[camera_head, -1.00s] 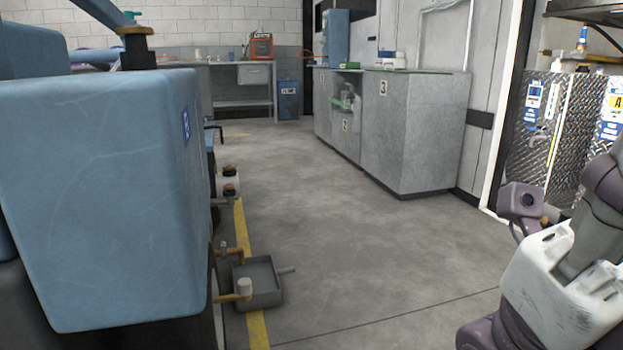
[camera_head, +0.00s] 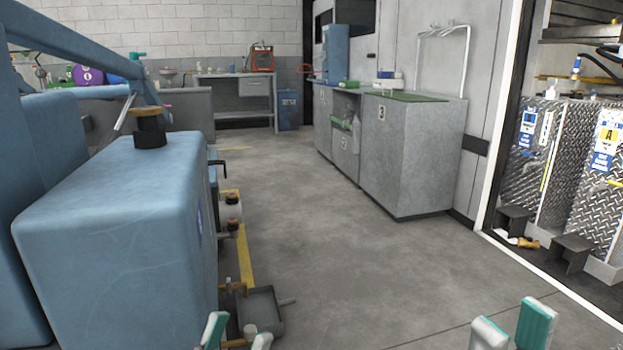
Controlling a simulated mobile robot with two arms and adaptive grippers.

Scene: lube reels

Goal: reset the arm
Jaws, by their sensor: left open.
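The fingertips of my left gripper (camera_head: 238,337) show at the bottom edge, left of the middle. They stand apart with nothing seen between them. The fingertips of my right gripper (camera_head: 514,325) show at the bottom edge, right of the middle. They also stand apart with nothing seen between them. Both grippers have pale fingers with teal pads, and the rest of both arms is out of view.
A large blue tank (camera_head: 110,235) with a capped top fills the left. A grey tray (camera_head: 262,312) lies on the floor near it. Grey cabinets (camera_head: 405,160) stand back right. Diamond-plate tanks (camera_head: 575,160) stand far right. The middle floor (camera_head: 350,260) is open.

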